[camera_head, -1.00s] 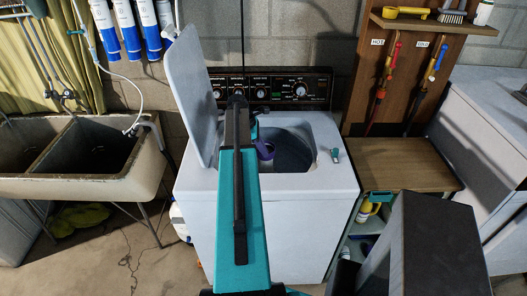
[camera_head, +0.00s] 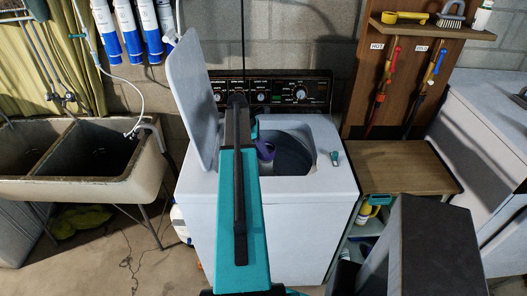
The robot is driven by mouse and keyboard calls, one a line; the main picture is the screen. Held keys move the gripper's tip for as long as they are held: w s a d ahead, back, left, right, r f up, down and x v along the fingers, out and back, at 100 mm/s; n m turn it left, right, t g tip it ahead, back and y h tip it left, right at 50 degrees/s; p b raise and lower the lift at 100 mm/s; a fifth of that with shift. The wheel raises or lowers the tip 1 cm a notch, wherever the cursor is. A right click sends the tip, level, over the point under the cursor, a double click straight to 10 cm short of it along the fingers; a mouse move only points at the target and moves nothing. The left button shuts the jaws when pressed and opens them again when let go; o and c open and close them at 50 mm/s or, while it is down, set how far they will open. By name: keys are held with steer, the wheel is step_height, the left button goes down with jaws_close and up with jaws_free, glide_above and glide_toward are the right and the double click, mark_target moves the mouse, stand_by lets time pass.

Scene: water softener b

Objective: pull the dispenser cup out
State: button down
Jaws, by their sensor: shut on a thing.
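The white top-loading washer (camera_head: 325,195) stands in the middle with its lid (camera_head: 191,92) raised at the left. Its round tub opening (camera_head: 293,155) is uncovered. The purple dispenser cup (camera_head: 266,150) shows at the left part of the opening, just right of my arm. My teal and black arm reaches over the washer's front to the opening. My gripper (camera_head: 257,136) is at the cup, shut on it. My arm hides most of the gripper, its fingertips and the left side of the cup.
The raised lid is close on the left of my arm. The control panel (camera_head: 300,91) stands behind the opening. A small teal-and-white item (camera_head: 335,157) lies on the washer's right top edge. A double sink (camera_head: 85,160) is at left, a wooden table (camera_head: 400,168) at right.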

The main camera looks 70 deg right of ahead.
steer(key=shift+r+p, duration=1.45)
steer(key=shift+r, duration=1.1)
